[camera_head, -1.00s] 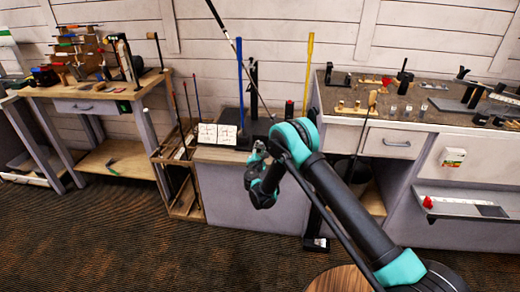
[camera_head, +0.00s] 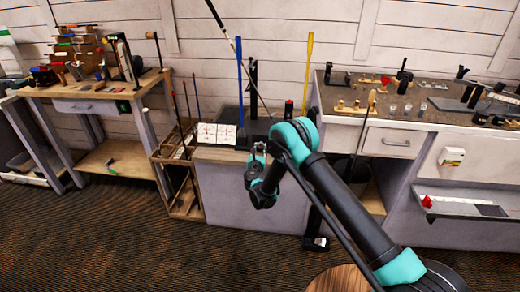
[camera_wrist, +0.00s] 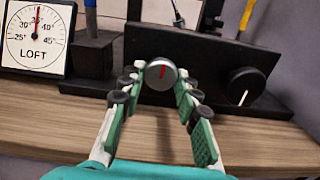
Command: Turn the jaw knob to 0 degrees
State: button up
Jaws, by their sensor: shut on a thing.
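A round grey knob (camera_wrist: 161,74) with a red mark sits on the front of a black fixture (camera_wrist: 195,48) in the wrist view. The red mark stands close to upright. My gripper (camera_wrist: 158,82) is shut on this knob, one finger at each side. In the head view my gripper (camera_head: 259,149) is at the front of the bench-top fixture, and the knob is too small to make out there.
A white dial marked LOFT (camera_wrist: 36,38) stands left of the fixture, its needle near upright. A wooden bench edge (camera_wrist: 60,110) runs below. A blue shaft (camera_head: 239,80) and a yellow shaft (camera_head: 309,70) stand nearby. A club rack (camera_head: 180,160) is at left.

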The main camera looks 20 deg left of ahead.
jog(key=shift+n, duration=0.4)
jog(key=o, duration=1.1)
jog(key=shift+o, duration=0.2)
jog(key=v, duration=0.7)
jog(key=shift+s, duration=0.25)
